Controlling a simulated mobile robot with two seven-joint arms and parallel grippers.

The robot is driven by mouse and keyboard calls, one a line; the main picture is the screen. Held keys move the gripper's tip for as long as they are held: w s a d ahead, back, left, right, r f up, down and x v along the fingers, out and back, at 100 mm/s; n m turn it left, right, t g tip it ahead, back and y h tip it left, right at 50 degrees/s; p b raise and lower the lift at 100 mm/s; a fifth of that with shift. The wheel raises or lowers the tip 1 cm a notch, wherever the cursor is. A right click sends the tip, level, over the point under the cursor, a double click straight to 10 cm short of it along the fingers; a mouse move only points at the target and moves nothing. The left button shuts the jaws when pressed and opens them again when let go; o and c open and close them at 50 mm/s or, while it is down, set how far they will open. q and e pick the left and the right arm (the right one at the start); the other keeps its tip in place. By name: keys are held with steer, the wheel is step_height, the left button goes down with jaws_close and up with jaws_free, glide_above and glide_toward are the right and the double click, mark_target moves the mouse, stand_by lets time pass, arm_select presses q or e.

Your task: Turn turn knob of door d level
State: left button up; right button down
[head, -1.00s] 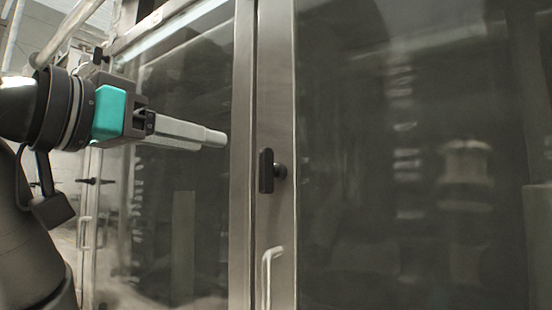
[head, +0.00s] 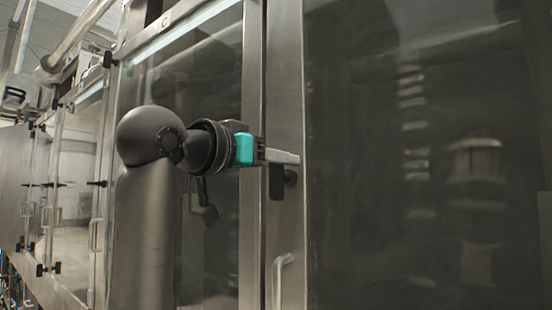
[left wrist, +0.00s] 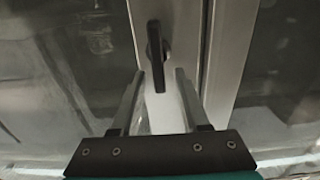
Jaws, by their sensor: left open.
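The black turn knob (head: 276,182) sits on the steel door frame, with its bar upright. In the left wrist view the knob (left wrist: 155,42) shows ahead, slightly tilted, its lower end between the two finger lines. My left gripper (head: 290,157) is at the knob in the head view and hides its upper part. In the left wrist view the left gripper (left wrist: 160,73) has its fingers apart, one on each side of the knob's lower end. I cannot tell whether they touch it. My right gripper is not in view.
A steel bar handle (head: 280,278) stands out below the knob. A large dark glass panel (head: 400,200) fills the right side. More glass doors with black knobs (head: 97,183) run off to the left. Pipes (head: 80,35) pass at the upper left.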

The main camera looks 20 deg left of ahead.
arm_select(q)
steer(key=shift+w, duration=0.1)
steer(key=shift+c, duration=0.2)
jaws_close()
stand_by(0.4)
